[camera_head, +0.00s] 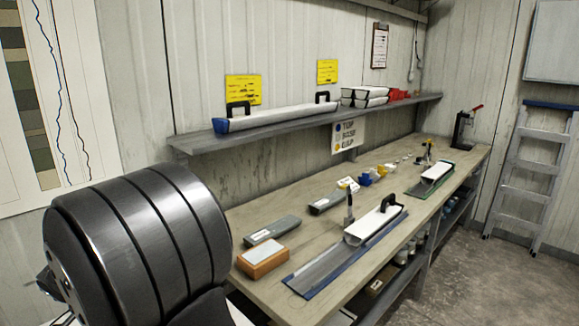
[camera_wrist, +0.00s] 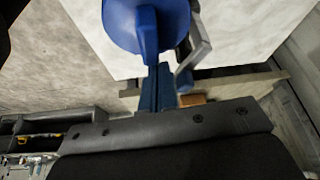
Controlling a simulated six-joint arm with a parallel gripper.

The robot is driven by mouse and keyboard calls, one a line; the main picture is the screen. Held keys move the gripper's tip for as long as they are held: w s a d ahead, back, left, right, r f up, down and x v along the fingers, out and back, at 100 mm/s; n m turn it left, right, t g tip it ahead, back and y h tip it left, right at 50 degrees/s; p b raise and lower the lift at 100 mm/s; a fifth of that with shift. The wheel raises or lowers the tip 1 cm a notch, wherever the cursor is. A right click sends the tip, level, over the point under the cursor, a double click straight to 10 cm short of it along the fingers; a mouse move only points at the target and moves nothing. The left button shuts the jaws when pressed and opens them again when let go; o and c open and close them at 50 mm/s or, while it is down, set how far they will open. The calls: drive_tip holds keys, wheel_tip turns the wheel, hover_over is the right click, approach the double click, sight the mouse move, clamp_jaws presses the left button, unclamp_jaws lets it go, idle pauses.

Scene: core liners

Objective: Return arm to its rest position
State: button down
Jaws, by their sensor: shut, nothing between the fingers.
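In the head view, a large dark ribbed cylinder, part of my arm, fills the lower left corner. It stands in front of the near left end of the workbench (camera_head: 300,205). My gripper cannot be made out in the head view. In the wrist view, my gripper (camera_wrist: 158,72) shows as two narrow blue fingers side by side, shut and with nothing visible held between them. A rounded blue part with a grey metal bar shows just past the fingertips; I cannot tell what it is or whether it touches.
On the bench lie an orange-and-white block (camera_head: 263,259), grey boxes (camera_head: 272,231) and a long tray with a black-handled white liner (camera_head: 370,226). A wall shelf (camera_head: 300,118) holds a long white liner (camera_head: 280,117). A stepladder (camera_head: 530,170) stands at right; the floor before it is clear.

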drive_tip(key=shift+s+a+m, duration=0.1)
drive_tip(key=shift+a+m, duration=0.15)
drive_tip(key=shift+m, duration=0.15)
drive_tip(key=shift+r, duration=0.1)
drive_tip(key=c, duration=1.1)
unclamp_jaws()
drive_tip(key=o, duration=0.3)
drive_tip(key=shift+r, duration=0.2)
drive_tip(key=o, duration=0.8)
drive_tip(key=shift+m+g+y, duration=0.3)
drive_tip(key=shift+m+g, duration=0.1)
drive_tip(key=shift+g, duration=0.4)
drive_tip(key=v, duration=0.5)
drive_tip(key=shift+w+d+r, duration=0.15)
drive_tip(key=shift+w+r, duration=0.1)
drive_tip(key=shift+w, duration=0.05)
drive_tip(key=shift+c, duration=0.2)
drive_tip(key=shift+o, duration=0.2)
wheel_tip(320, 180, up, 8)
drive_tip(key=s+g+y, duration=0.2)
drive_tip(key=shift+a+r, duration=0.25)
drive_tip(key=shift+a, duration=0.1)
wheel_tip(320, 180, down, 10)
drive_tip(key=shift+r, duration=0.15)
